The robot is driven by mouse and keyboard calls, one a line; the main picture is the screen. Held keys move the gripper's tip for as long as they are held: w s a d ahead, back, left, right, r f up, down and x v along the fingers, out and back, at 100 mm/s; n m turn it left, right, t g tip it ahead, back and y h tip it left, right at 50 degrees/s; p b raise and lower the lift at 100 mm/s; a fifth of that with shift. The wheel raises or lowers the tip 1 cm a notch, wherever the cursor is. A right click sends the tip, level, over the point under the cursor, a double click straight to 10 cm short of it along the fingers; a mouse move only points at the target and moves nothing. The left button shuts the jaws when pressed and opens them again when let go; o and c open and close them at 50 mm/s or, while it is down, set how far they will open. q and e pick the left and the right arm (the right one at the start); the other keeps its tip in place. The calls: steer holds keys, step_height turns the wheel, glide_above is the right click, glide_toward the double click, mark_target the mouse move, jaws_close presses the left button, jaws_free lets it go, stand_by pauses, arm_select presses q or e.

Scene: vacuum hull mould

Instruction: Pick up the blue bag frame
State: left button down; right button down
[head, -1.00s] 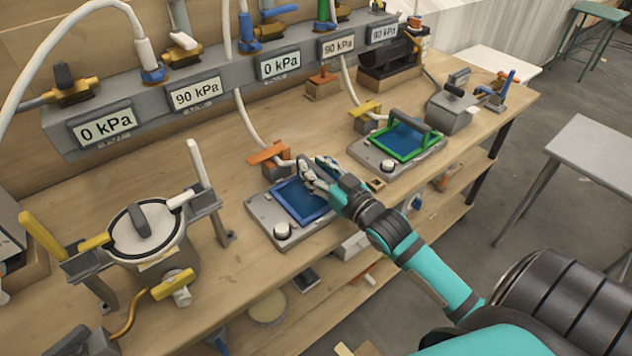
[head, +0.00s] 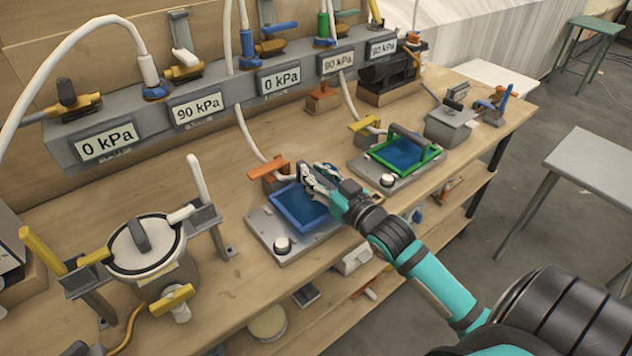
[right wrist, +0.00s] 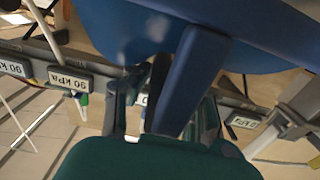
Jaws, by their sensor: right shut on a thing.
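The blue bag frame (head: 281,211) shows in the head view just over the grey plate (head: 262,236) with the white knob, at the middle of the bench. It looks slightly raised from the plate; the gap is hard to see. My right gripper (head: 314,178) is shut on the frame's far right side. In the right wrist view the frame (right wrist: 200,65) fills the upper part, with its bar between the fingers (right wrist: 165,110). The fingers hide part of the frame in the head view. My left gripper is not in view.
A green frame (head: 417,165) sits on a similar plate to the right. An orange-handled valve (head: 265,168) stands close behind the blue frame. A lidded pot (head: 145,245) stands at the left. The pressure manifold (head: 225,118) runs along the back. The floor right of the bench is partly clear.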

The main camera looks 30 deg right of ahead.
steer(key=shift+s+a+r, duration=0.15)
steer(key=shift+s+r, duration=0.1)
steer(key=shift+r, duration=0.35)
steer(key=s+a+r+p, duration=0.1)
steer(key=s+a, duration=0.2)
steer(key=s, duration=0.4)
steer(key=s+a+p, duration=0.1)
steer(key=s+a, duration=0.3)
steer(key=s, duration=0.3)
steer(key=a+f+h+p, duration=0.1)
steer(key=a, duration=0.4)
steer(key=d+r+y+b, duration=0.1)
steer(key=d+b, duration=0.1)
steer(key=d, duration=0.4)
steer(key=shift+r, duration=0.25)
steer(key=shift+s, duration=0.1)
